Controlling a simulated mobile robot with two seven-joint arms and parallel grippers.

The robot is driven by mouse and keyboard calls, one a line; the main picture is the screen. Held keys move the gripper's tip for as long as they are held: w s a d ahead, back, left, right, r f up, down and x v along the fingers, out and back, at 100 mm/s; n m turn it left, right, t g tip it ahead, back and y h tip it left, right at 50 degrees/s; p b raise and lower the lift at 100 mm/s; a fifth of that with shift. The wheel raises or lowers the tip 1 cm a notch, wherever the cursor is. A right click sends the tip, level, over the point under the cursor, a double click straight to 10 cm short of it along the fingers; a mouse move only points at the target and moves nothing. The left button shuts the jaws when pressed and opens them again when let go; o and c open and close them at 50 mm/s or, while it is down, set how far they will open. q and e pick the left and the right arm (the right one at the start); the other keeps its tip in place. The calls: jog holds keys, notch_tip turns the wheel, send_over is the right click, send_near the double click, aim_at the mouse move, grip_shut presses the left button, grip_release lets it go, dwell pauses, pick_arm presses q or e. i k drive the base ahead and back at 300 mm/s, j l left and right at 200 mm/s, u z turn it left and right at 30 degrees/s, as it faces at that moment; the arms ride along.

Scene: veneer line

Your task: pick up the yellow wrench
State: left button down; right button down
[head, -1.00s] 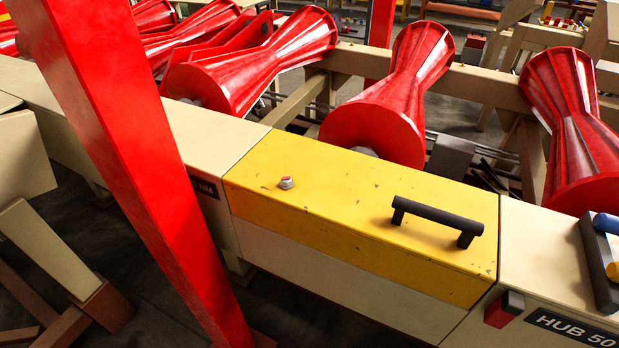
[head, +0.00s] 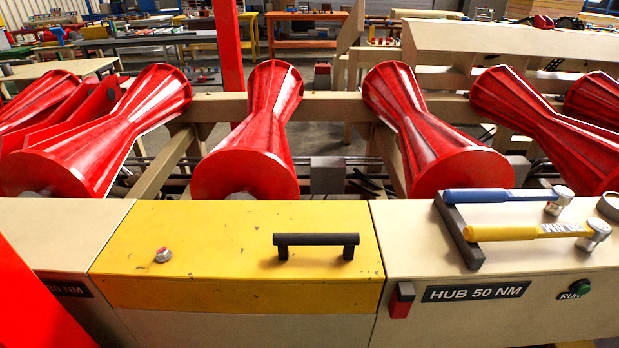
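The yellow wrench (head: 522,231) lies on the beige machine top at the right in the head view. Its yellow handle end rests on a dark rack (head: 457,230), and its metal head is at the right. A blue-handled wrench (head: 500,196) lies just behind it, roughly parallel, also on the rack. Neither of my grippers shows in this view.
A yellow cover (head: 225,265) with a black handle (head: 316,240) and a small knob is left of the wrenches. Red rollers (head: 425,140) stand behind the machine top.

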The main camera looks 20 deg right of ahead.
aim_at(589, 234)
jog(key=z, duration=1.95)
